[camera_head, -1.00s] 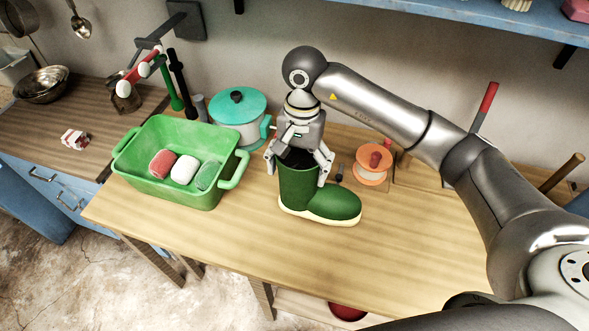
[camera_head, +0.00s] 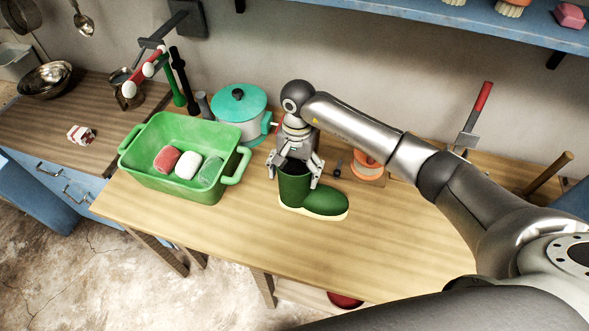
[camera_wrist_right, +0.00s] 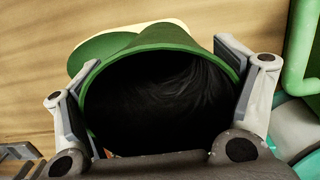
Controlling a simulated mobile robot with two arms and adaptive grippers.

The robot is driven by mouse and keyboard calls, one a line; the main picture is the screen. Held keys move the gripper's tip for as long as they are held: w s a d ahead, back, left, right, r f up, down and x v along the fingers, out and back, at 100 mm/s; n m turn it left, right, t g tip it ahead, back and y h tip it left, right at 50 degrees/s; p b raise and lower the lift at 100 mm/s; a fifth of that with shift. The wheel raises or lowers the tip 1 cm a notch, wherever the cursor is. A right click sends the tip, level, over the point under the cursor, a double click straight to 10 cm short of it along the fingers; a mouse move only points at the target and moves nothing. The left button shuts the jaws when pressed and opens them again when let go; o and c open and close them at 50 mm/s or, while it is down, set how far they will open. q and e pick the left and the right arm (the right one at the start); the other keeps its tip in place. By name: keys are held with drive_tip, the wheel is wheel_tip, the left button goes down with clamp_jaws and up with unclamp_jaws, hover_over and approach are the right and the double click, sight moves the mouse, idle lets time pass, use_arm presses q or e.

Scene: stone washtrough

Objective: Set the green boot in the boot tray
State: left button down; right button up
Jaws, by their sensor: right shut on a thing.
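The green boot (camera_head: 314,203) has a cream sole and stands upright on the wooden table, toe to the right; I cannot tell whether its sole is slightly clear of the wood. My right gripper (camera_head: 292,180) points down over the shaft, one finger on each side, shut on it. In the right wrist view the boot's green rim (camera_wrist_right: 150,48) and dark opening sit between the two finger pads, with the toe beyond. I cannot pick out a boot tray for certain. My left gripper is not in view.
A green tub (camera_head: 150,178) with a red, a white and a green piece stands left of the boot. A white pot with a teal lid (camera_head: 238,98) is behind. An orange-rimmed spool (camera_head: 368,160) is near the boot's right. The table's front is bare.

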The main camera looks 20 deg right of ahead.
drive_tip(key=o, duration=1.5)
drive_tip(key=shift+f, duration=0.1)
drive_tip(key=o, duration=0.3)
drive_tip(key=shift+o, duration=0.2)
